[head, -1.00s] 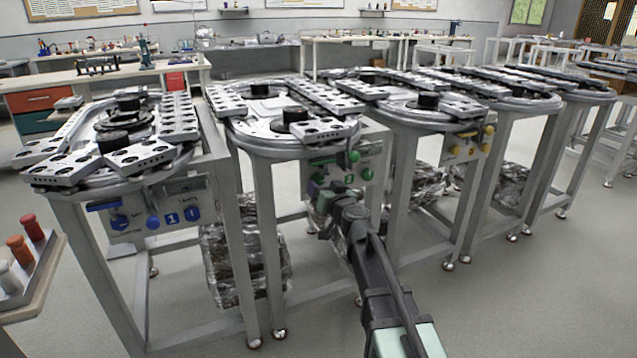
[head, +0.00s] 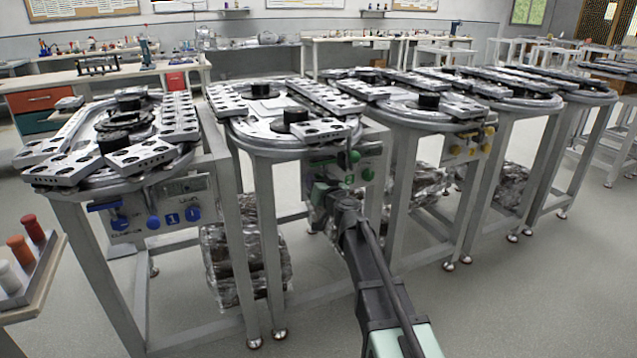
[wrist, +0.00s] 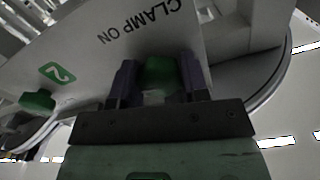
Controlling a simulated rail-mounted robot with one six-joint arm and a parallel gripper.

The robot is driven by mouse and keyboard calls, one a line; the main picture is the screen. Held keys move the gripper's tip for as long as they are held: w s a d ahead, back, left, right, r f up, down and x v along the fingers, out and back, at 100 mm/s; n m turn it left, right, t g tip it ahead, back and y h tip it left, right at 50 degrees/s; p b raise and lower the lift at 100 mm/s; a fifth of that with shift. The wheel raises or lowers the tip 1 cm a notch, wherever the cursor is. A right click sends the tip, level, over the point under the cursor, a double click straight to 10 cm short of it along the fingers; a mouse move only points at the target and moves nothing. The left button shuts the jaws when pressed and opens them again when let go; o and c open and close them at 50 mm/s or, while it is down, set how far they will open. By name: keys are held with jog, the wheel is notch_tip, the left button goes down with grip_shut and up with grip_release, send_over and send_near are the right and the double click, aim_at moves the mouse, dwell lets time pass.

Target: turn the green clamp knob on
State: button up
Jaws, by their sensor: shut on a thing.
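The green clamp knob (wrist: 160,76) is in the wrist view, between the two dark fingers of my gripper (wrist: 158,84), just below the "CLAMP ON" lettering, which shows upside down. My gripper is shut on this knob. In the head view my gripper (head: 320,192) is at the left part of the grey panel (head: 375,165) on the second ring-track table, and it hides the clamp knob. The knob's exact turn angle cannot be told.
A second green knob (wrist: 38,101) and a green "2" label (wrist: 57,73) are beside the clamp knob. A blue-knobbed panel (head: 160,208) is at left, yellow knobs (head: 472,149) at right. Table legs flank my arm.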

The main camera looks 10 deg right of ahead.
jog(key=shift+m, duration=0.3)
jog(key=m, duration=1.3)
jog(key=shift+r, duration=0.1)
jog(key=shift+m, duration=2.1)
jog(key=o, duration=0.9)
jog(key=shift+s, duration=0.15)
